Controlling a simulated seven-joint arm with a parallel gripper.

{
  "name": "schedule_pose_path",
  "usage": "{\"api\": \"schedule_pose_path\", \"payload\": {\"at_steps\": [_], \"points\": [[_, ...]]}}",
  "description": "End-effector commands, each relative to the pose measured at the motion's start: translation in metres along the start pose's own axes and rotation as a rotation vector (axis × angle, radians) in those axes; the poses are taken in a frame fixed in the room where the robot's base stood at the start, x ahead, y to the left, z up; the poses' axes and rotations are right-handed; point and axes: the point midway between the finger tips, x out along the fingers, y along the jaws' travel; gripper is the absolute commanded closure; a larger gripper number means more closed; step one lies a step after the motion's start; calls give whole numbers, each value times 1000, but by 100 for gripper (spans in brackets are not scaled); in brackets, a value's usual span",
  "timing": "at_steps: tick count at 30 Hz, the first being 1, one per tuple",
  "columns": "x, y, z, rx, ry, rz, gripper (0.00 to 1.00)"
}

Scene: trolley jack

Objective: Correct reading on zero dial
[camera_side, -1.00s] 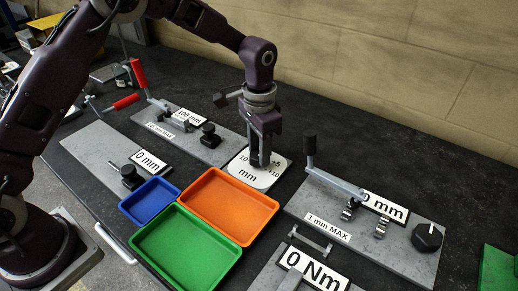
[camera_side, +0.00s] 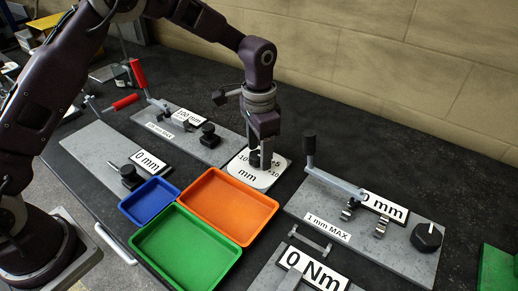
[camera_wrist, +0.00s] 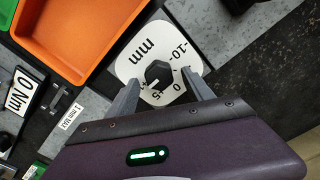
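The zero dial is a white rounded plate (camera_wrist: 137,50) marked "mm" with a scale, in the wrist view; it also shows in the side view (camera_side: 243,177). A dark faceted knob (camera_wrist: 158,73) sits at its centre. A small light mark on the knob points toward the lower-left scale figures in the wrist view; the exact reading is unclear. My gripper (camera_wrist: 160,78) is over the dial, one finger on each side of the knob, with visible gaps between fingers and knob. In the side view my gripper (camera_side: 260,164) points straight down at the dial, fingers apart. The fingers partly hide the scale.
Orange (camera_side: 230,204), green (camera_side: 188,248) and blue (camera_side: 150,200) trays lie in front of the dial. A grey plate with a crank (camera_side: 310,150) and black knob (camera_side: 427,237) is at right. Other plates with red-handled clamps (camera_side: 126,101) are at left.

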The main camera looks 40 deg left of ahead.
Motion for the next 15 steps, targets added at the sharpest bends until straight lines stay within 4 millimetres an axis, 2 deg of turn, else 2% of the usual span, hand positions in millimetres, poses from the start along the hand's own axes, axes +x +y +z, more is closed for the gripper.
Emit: {"api": "schedule_pose_path", "payload": {"at_steps": [7,15], "points": [[-4,0,0,-1,-1,0,40],[-56,0,-1,0,3,-1,40]]}}
